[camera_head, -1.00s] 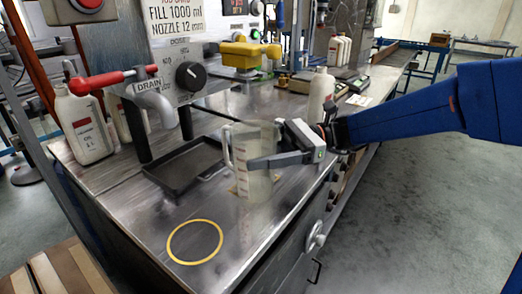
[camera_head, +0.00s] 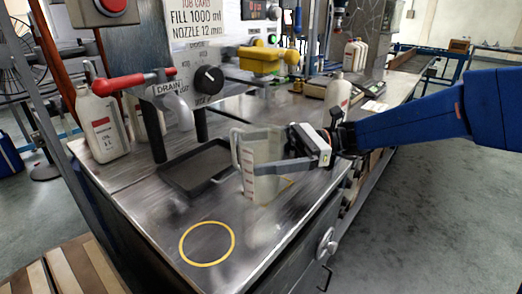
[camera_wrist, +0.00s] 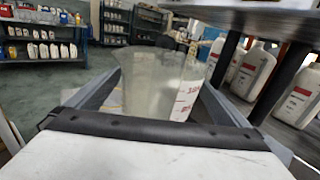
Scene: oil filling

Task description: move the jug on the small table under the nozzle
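A clear measuring jug (camera_head: 256,172) with red markings and a handle on its left stands upright at the right side of the steel bench (camera_head: 150,215). It also shows in the wrist view (camera_wrist: 155,85), between the two fingers. My gripper (camera_head: 262,153) is shut on the jug from the right. A grey spout (camera_head: 180,108) by the DRAIN label hangs over a black tray (camera_head: 195,170). I cannot tell which part is the fill nozzle.
A yellow ring (camera_head: 207,243) marks clear bench top at the front. A red-handled valve (camera_head: 135,80) and white oil bottles (camera_head: 103,125) stand at the left. A yellow block (camera_head: 260,58) and a white bottle (camera_head: 337,95) are behind the jug.

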